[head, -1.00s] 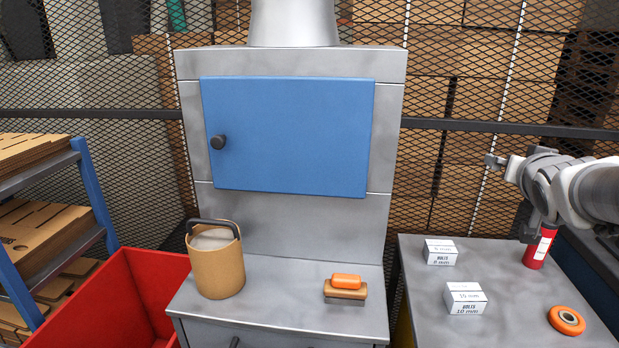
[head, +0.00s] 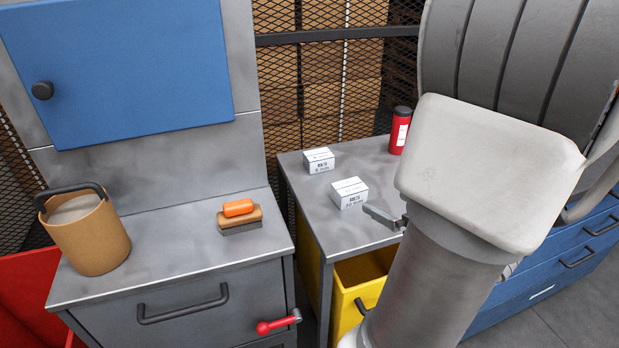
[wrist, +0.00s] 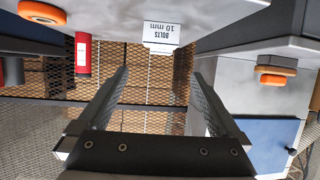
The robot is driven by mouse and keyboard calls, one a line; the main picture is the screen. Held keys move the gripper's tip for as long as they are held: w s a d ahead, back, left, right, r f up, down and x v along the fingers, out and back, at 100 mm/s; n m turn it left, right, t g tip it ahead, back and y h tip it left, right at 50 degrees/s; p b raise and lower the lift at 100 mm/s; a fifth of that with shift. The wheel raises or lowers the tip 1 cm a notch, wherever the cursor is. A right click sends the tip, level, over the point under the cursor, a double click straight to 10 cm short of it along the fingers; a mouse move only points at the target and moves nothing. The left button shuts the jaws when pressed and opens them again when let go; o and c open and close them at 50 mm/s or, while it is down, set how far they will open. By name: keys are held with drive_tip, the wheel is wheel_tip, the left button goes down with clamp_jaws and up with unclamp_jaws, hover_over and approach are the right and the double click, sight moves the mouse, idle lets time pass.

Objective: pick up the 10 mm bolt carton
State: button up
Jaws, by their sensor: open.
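The 10 mm bolt carton (head: 349,193) is a small white box on the grey side table, the nearer of two similar cartons. In the wrist view its label (wrist: 162,36) reads "BOLTS 10 mm" upside down, just beyond the fingertips and roughly centred between them. My gripper (wrist: 161,73) is open, with nothing between its fingers. In the head view only part of my gripper (head: 384,217) shows, just right of the carton's near end; my arm hides the rest. The carton appears apart from the fingers.
A second white carton (head: 319,160) stands behind, to the left. A red bottle (head: 400,131) stands at the table's back. An orange ring (wrist: 42,12) shows in the wrist view. Left are the cabinet counter (head: 170,225), brush (head: 239,216) and bucket (head: 87,236); a yellow drawer (head: 343,315) is below the table.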

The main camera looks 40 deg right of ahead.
sight(351, 188)
drive_tip(key=b+x, duration=0.4)
drive_tip(key=x, duration=0.8)
drive_tip(key=b+x, duration=0.1)
drive_tip(key=x, duration=0.1)
drive_tip(key=b+x, duration=0.2)
drive_tip(key=shift+w+f, duration=0.1)
drive_tip(key=shift+f, duration=0.35)
drive_tip(key=shift+w+d, duration=0.1)
drive_tip(key=shift+w, duration=0.2)
drive_tip(key=shift+r, duration=0.1)
drive_tip(key=c, duration=1.1)
drive_tip(key=shift+c, duration=0.6)
drive_tip(key=shift+r, duration=0.1)
